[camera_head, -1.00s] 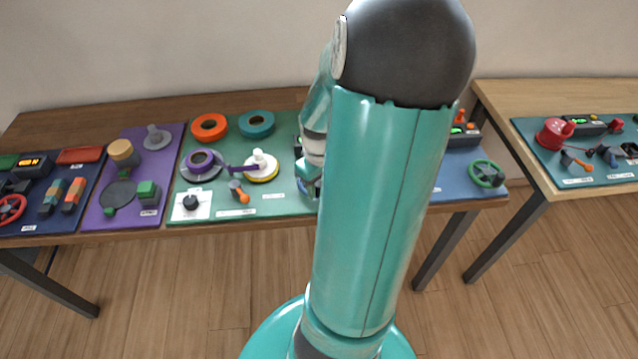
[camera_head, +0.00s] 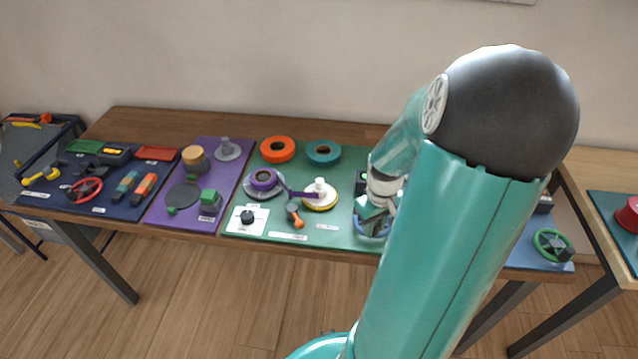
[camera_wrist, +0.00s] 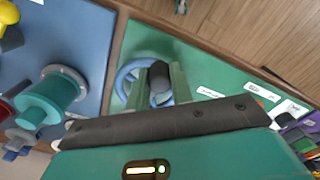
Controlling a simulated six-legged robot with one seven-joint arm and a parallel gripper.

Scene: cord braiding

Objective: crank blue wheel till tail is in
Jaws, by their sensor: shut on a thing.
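The blue wheel (camera_head: 371,234) lies at the front edge of the green board, partly covered by my gripper (camera_head: 373,214). In the wrist view the blue wheel (camera_wrist: 122,83) shows as a ring around my gripper (camera_wrist: 160,84). The two green fingers are shut on a dark upright handle (camera_wrist: 160,73) of the wheel. A lower part of the wheel is hidden behind the gripper's dark bar. I cannot make out a cord tail in either view.
On the green board (camera_head: 262,218), a purple strip runs from a purple roll (camera_head: 264,179) to a white and yellow spool (camera_head: 320,196). A small orange-handled lever (camera_head: 296,216) stands left of my gripper. A green wheel (camera_head: 552,245) is on the blue board to the right.

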